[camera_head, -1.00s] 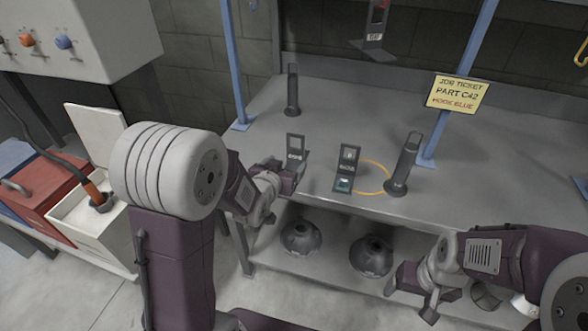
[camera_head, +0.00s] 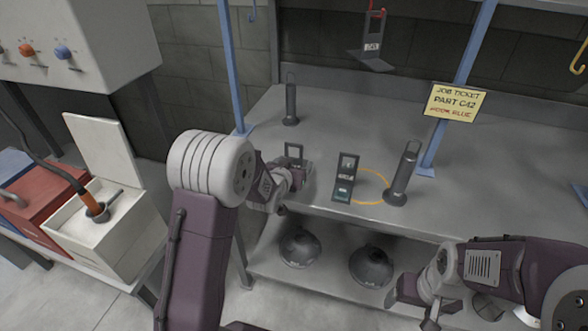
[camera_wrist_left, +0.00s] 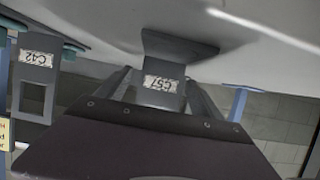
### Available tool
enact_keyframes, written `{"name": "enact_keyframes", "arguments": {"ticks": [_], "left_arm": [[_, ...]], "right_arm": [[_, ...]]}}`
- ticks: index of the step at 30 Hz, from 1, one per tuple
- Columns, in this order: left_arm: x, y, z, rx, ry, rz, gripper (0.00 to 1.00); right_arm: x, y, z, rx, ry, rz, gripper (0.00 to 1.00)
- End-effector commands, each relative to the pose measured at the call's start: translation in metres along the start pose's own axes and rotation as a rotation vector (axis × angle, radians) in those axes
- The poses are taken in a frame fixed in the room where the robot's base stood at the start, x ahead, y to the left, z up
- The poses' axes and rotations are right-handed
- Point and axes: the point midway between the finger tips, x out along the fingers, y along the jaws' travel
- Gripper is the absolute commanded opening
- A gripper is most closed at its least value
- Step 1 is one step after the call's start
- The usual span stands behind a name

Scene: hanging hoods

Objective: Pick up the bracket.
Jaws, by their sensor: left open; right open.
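A dark angled bracket (camera_head: 294,151) stands on the table at the left. In the left wrist view its upside-down label seems to read C57 (camera_wrist_left: 161,84). My left gripper (camera_head: 299,172) is open close in front of it, with a finger on each side in the wrist view; I cannot tell whether they touch. A second dark bracket (camera_head: 345,178) with a square window stands to the right; its label in the wrist view seems to read C42 (camera_wrist_left: 37,62). A third bracket (camera_head: 372,56) hangs from a red hook. My right gripper (camera_head: 430,312) is open and empty before the lower shelf.
A yellow sign (camera_head: 456,103) reads job ticket, part C42, hook blue. Two dark upright posts (camera_head: 290,100) (camera_head: 402,175) stand on the table. A yellow ring (camera_head: 373,184) lies beside the second bracket. Dark hoods (camera_head: 371,267) sit below.

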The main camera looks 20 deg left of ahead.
Motion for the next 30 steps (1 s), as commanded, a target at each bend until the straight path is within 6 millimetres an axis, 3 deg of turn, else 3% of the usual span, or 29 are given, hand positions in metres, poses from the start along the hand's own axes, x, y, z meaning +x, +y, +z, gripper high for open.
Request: {"name": "enact_keyframes", "arguments": {"ticks": [3, 9, 12, 21, 30], "left_arm": [[0.0, 0.0, 0.0, 0.0, 0.0, 0.0, 0.76], [-0.001, 0.0, 0.0, 0.0, 0.0, 0.0, 0.21], [-0.001, 0.0, 0.0, 0.0, 0.0, 0.0, 0.0], [-0.003, 0.0, -0.006, 0.0, 0.005, 0.0, 0.0], [-0.028, 0.0, -0.069, 0.0, 0.01, 0.0, 0.0]], "right_arm": [[0.0, 0.0, 0.0, 0.0, 0.0, 0.0, 0.76], [0.0, 0.0, 0.0, 0.0, 0.0, 0.0, 0.76], [0.0, 0.0, 0.0, 0.0, 0.0, 0.0, 0.76], [-0.002, 0.0, 0.0, 0.0, 0.0, 0.0, 0.76], [-0.017, 0.0, -0.002, 0.0, 0.0, 0.0, 0.76]]}}
